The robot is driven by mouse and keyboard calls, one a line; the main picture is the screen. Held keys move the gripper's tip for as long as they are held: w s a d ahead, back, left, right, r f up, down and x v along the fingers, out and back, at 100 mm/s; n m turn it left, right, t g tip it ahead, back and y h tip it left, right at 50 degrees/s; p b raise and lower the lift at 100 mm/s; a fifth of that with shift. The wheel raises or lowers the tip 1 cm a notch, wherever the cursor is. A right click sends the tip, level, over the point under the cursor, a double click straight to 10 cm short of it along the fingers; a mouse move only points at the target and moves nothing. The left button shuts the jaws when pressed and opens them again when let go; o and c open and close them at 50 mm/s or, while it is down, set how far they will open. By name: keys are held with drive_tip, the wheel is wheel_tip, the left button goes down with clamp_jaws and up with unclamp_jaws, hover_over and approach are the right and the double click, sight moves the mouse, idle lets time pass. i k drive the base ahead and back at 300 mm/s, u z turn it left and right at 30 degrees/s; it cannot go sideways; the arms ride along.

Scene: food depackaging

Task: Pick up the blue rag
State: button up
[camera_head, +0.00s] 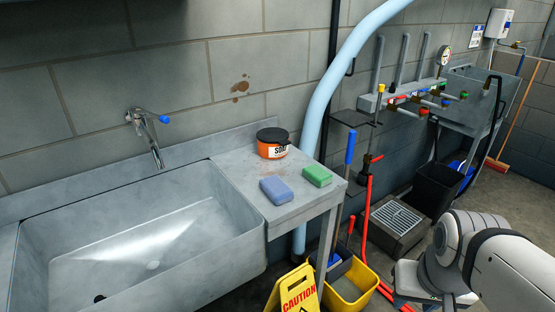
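A blue, block-like item (276,190), which may be the blue rag or a sponge, lies flat on the metal counter (293,211) to the right of the sink. It is at the counter's front part and nothing covers it. A similar green item (317,175) lies to its right, apart from it. My white arm shows at the lower right, well away from the counter. My gripper is not in view, so its state is hidden.
An orange tub marked soap (272,151) stands behind the blue item. The deep metal sink (232,238) with its tap (148,137) is to the left. A yellow caution sign (294,290) and yellow bucket (350,287) stand below. A pale blue pipe (325,92) rises behind.

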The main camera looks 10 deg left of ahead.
sight(275, 188)
drive_tip(key=u, duration=0.75)
drive_tip(key=i, duration=1.05)
drive_tip(key=u, duration=0.45)
drive_tip(key=k, duration=0.9)
drive_tip(key=u, duration=0.15)
drive_tip(key=i, duration=0.9)
drive_tip(key=z, duration=0.05)
